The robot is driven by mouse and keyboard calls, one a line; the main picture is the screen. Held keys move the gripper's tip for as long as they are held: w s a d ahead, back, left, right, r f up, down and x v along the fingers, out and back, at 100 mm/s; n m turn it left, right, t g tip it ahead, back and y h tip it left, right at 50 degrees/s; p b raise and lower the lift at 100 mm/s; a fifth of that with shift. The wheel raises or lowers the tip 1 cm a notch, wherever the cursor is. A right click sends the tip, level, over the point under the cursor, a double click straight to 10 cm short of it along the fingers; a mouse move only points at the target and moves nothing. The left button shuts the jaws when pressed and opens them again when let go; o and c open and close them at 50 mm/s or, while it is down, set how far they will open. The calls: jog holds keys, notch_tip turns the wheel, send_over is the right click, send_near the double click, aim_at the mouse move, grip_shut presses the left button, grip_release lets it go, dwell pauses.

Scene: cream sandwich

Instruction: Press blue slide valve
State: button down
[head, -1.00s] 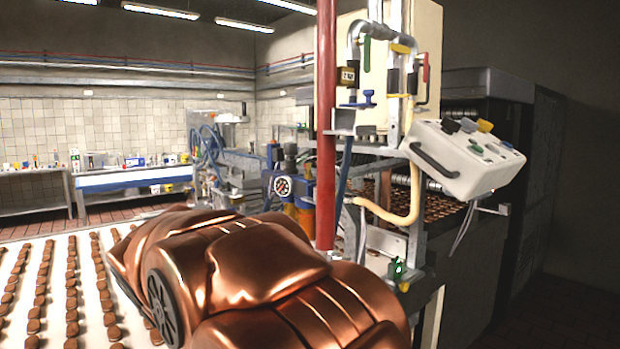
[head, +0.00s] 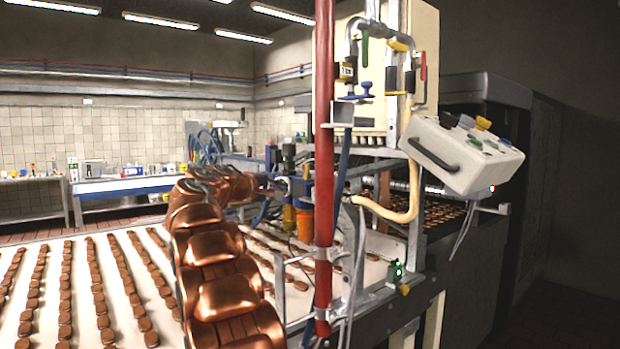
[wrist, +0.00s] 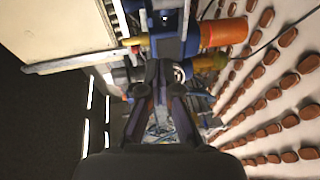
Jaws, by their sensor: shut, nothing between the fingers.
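A blue valve assembly (head: 323,193) with orange cylinders stands behind the red pole. In the wrist view, a blue block (wrist: 176,46) and an orange cylinder (wrist: 222,32) lie just ahead of the fingertips. A smaller blue valve handle (head: 356,96) sits higher on the pipework. I cannot tell for certain which blue part is the slide valve. My gripper (head: 274,184) is left of the blue assembly. In the wrist view my gripper (wrist: 164,75) is shut and empty, its tips close to the fittings. Contact cannot be judged.
A red vertical pole (head: 324,130) stands in front of the blue assembly. A white control box (head: 462,158) hangs at right. A conveyor (head: 50,250) with rows of brown biscuits fills the left. Hoses and a metal frame (head: 345,300) crowd the area near the pole.

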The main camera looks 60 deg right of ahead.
jog(key=shift+m+g+h, duration=0.3)
jog(key=shift+g+h, duration=0.3)
jog(key=shift+h, duration=0.1)
jog(key=shift+s+d+r, duration=0.25)
jog(key=shift+d+r, duration=0.5)
jog(key=shift+d, duration=0.05)
jog(key=shift+s+d+r, duration=0.2)
jog(key=shift+d+r, duration=0.5)
jog(key=shift+d, duration=0.1)
jog(key=d+p, duration=0.4)
jog(key=d, duration=0.5)
jog(key=shift+s+d, duration=0.15)
jog(key=shift+s, duration=0.05)
jog(key=shift+d+p, duration=0.35)
jog(key=shift+p, duration=0.05)
jog(key=shift+s+f, duration=0.1)
jog(key=shift+f, duration=0.05)
jog(key=b, duration=0.1)
jog(key=s+b, duration=0.1)
jog(key=shift+s+a+f+b, duration=0.2)
jog(key=shift+s+b, duration=0.05)
jog(key=shift+b, duration=0.05)
jog(key=shift+s+a+r+b, duration=0.1)
jog(key=shift+s+r+b, duration=0.05)
jog(key=shift+s+b, duration=0.15)
jog(key=shift+s+a+r+b, duration=0.1)
jog(key=shift+s+b, duration=0.1)
jog(key=shift+s, duration=0.15)
